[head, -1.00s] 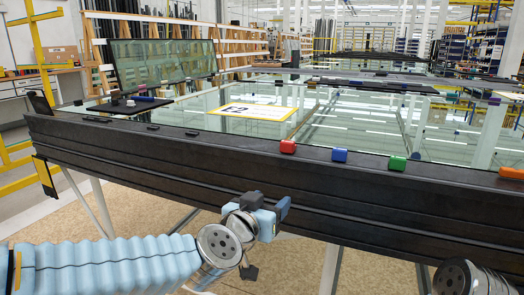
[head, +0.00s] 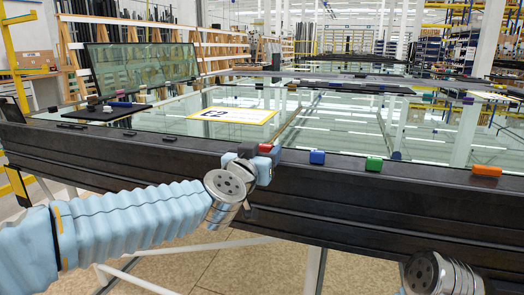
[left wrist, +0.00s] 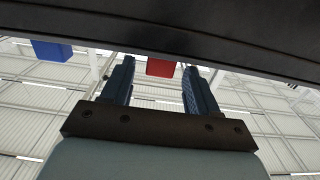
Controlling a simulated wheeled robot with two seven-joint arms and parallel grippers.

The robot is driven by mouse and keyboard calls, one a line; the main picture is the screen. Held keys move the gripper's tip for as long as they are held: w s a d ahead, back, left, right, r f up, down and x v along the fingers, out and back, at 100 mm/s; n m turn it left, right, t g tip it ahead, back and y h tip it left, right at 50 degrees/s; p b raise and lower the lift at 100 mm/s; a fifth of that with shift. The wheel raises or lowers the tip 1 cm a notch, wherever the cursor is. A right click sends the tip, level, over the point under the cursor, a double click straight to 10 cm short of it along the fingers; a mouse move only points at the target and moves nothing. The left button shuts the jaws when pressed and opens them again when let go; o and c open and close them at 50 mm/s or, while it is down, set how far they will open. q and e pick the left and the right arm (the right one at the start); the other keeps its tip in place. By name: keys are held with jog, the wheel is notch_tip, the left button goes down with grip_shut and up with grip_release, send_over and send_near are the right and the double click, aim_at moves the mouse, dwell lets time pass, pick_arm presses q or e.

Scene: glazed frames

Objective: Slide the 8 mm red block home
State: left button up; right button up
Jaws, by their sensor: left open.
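The red block (head: 266,148) sits on the top edge of the long dark frame bar (head: 420,192), partly hidden behind my left gripper (head: 262,157) in the head view. In the left wrist view, the red block (left wrist: 160,68) shows in the gap between the two open fingertips of my left gripper (left wrist: 158,75). Clear space shows between the block and each finger, with no visible contact. The dark bar crosses the top of that view. Of my right arm, only the wrist end shows at the lower right; its gripper is not seen.
A blue block (head: 317,157), a green block (head: 374,163) and an orange block (head: 487,170) sit along the same bar to the right. The glass pane (head: 330,130) lies behind, with a yellow-bordered label (head: 232,115). A dark pad (head: 105,110) lies at the left.

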pick_arm(q)
jog(key=shift+w, duration=0.3)
